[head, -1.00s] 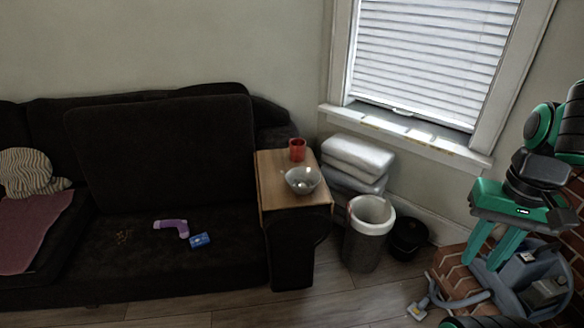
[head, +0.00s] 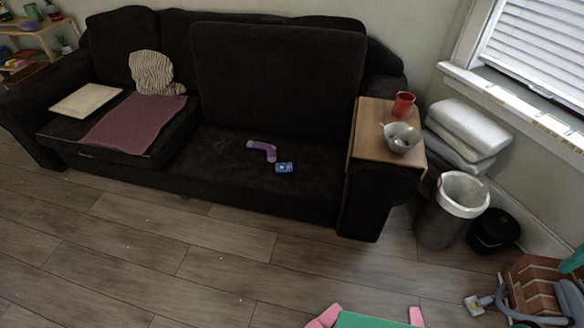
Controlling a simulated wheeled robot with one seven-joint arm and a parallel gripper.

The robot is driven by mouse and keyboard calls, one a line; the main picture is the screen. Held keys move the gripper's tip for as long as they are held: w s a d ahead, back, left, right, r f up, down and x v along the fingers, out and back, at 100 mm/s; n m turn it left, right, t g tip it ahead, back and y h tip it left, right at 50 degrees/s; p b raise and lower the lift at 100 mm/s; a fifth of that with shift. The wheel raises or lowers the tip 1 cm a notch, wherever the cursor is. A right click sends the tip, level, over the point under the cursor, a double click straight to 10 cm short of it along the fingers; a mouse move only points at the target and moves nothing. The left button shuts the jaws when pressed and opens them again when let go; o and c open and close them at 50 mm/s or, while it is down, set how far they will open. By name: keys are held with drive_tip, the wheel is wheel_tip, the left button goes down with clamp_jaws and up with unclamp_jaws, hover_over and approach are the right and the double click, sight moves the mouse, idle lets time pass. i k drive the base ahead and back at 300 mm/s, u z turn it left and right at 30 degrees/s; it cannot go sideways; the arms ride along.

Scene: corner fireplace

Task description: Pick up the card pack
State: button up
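The card pack is the small blue box (head: 284,168) lying on the dark seat of the sofa (head: 275,75), near the front edge. Only a teal strip, which looks like part of my gripper (head: 573,262), shows at the right edge of the picture. It is far to the right of the card pack, and its fingers cannot be made out.
A wooden tray (head: 367,146) on the sofa arm holds a red cup (head: 403,104) and a bowl (head: 402,137). A bin (head: 436,226) and black pot (head: 493,231) stand right. Green-and-pink object (head: 365,320) shows at the bottom. Floor before the sofa is clear.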

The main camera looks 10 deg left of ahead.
sight(283, 169)
drive_tip(key=u, duration=0.3)
drive_tip(key=k, duration=0.3)
drive_tip(key=u, duration=0.8)
drive_tip(key=k, duration=0.85)
drive_tip(key=u, duration=1.25)
drive_tip(key=i, duration=2.45)
drive_tip(key=z, duration=0.35)
drive_tip(key=i, duration=1.2)
drive_tip(key=z, duration=1.2)
drive_tip(key=i, duration=0.85)
drive_tip(key=z, duration=0.65)
